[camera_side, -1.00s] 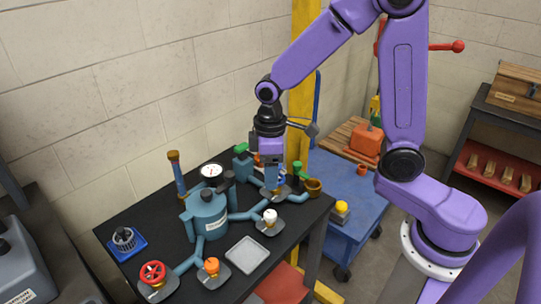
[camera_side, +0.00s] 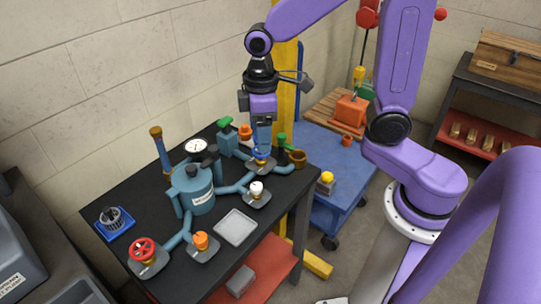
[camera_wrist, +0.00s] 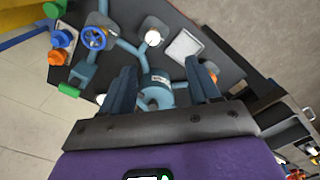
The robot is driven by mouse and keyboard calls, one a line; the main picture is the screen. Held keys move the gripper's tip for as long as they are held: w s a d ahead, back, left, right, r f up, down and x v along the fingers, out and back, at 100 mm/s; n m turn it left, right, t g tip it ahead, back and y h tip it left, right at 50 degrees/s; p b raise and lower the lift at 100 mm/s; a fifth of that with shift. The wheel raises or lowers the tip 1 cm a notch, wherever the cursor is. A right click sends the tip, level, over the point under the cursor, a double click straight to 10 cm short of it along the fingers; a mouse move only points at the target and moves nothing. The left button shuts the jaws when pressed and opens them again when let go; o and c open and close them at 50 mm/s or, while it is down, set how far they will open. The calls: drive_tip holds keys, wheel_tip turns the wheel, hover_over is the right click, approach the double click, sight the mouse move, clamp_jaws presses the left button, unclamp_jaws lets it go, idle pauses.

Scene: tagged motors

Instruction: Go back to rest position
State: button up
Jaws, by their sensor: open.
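My gripper (camera_side: 263,143) has blue fingers and hangs over the back right part of the black table (camera_side: 121,260) in the side view. In the wrist view my gripper (camera_wrist: 163,75) has its two fingers spread apart with nothing between them. A blue valve handwheel (camera_side: 260,156) shows just below the fingertips in the side view; a small gap is hard to judge there. In the wrist view the blue handwheel (camera_wrist: 94,39) lies to the left, clear of the fingers.
A teal tank (camera_side: 193,188) with pipes, a gauge (camera_side: 196,146), a red handwheel (camera_side: 142,249), orange knob (camera_side: 200,240) and white knob (camera_side: 256,188) stands on the table. A grey tray (camera_side: 236,229) lies in front. A yellow post (camera_side: 285,95) stands close behind my gripper. A blue cart (camera_side: 335,205) is right.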

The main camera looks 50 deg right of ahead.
drive_tip(key=s+d+n, duration=0.1)
drive_tip(key=s+d, duration=0.1)
drive_tip(key=s, duration=0.7)
drive_tip(key=s+d+n, duration=0.2)
drive_tip(key=s, duration=0.7)
drive_tip(key=shift+s+r, duration=0.3)
drive_tip(key=shift+r, duration=0.1)
